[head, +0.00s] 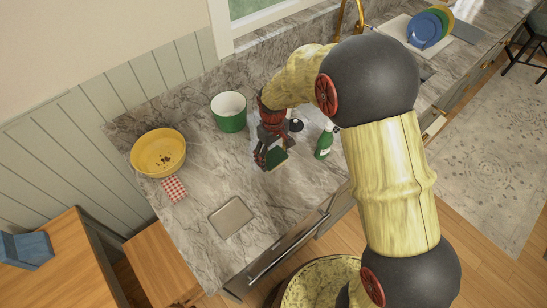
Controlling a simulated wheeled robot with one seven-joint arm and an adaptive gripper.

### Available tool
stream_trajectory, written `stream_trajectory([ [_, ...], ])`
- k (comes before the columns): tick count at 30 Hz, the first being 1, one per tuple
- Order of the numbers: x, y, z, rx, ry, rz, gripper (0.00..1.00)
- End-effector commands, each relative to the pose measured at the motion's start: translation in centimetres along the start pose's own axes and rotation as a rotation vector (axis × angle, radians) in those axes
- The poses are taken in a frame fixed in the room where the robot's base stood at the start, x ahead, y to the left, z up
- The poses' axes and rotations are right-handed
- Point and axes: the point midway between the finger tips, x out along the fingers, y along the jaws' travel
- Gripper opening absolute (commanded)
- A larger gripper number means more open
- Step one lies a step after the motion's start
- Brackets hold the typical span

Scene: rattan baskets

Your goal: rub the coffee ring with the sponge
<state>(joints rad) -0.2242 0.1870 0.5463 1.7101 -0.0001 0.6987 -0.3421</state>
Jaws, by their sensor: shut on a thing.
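My gripper (268,160) hangs over the marble counter (205,185), pointing down. It is shut on a small green sponge (276,157) that shows between the dark fingers. I cannot tell whether the sponge touches the counter. I cannot make out the coffee ring on the counter; the gripper and arm cover part of the surface.
A green pot with a white inside (230,111) stands behind left of my gripper. A yellow bowl (159,152) and checkered cloth (174,190) are at left. A grey square plate (231,217) lies in front. A green bottle (324,143) stands at right.

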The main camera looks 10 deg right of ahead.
Motion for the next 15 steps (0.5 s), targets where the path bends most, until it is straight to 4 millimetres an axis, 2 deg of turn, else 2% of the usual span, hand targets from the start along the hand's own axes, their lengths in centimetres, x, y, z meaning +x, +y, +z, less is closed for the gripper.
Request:
stream_trajectory([
  [1, -0.8, 0.0, -0.1, 0.000, 0.001, 0.000, 0.34],
  [6, -2.0, 0.1, -0.3, 0.002, 0.001, 0.001, 0.34],
  [15, -2.2, 0.1, -0.3, 0.002, 0.000, 0.000, 0.34],
])
